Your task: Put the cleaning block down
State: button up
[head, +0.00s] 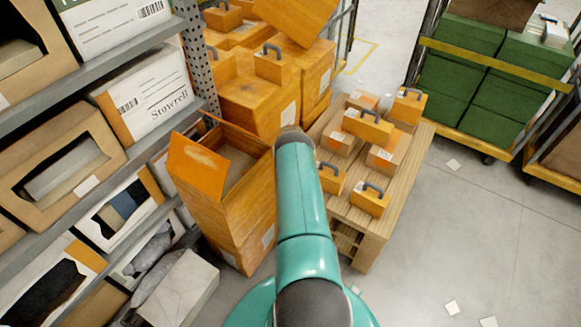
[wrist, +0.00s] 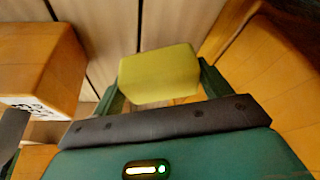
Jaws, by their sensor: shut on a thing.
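The cleaning block (wrist: 158,72) is a yellow block with rounded edges in the upper middle of the wrist view. My gripper (wrist: 160,84) is shut on it, with one green finger on each side. Pale wooden boards lie beyond the block; I cannot tell whether it touches them. In the head view my teal arm reaches toward the wooden stand (head: 408,190) and hides the gripper and the block.
Several orange handled boxes (head: 369,127) stand on the wooden stand. In the wrist view, orange boxes flank the block at left (wrist: 38,60) and right (wrist: 265,75). An open orange carton (head: 235,205) stands left of the stand.

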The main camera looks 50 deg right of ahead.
jog(key=shift+w+d+f, duration=0.15)
jog(key=shift+d+f, duration=0.05)
jog(key=shift+f, duration=1.7)
jog(key=shift+f, duration=0.15)
jog(key=o, duration=1.1)
jog(key=shift+w, duration=0.1)
jog(key=shift+v, duration=0.9)
jog(key=v, duration=1)
jog(key=shift+r, duration=0.25)
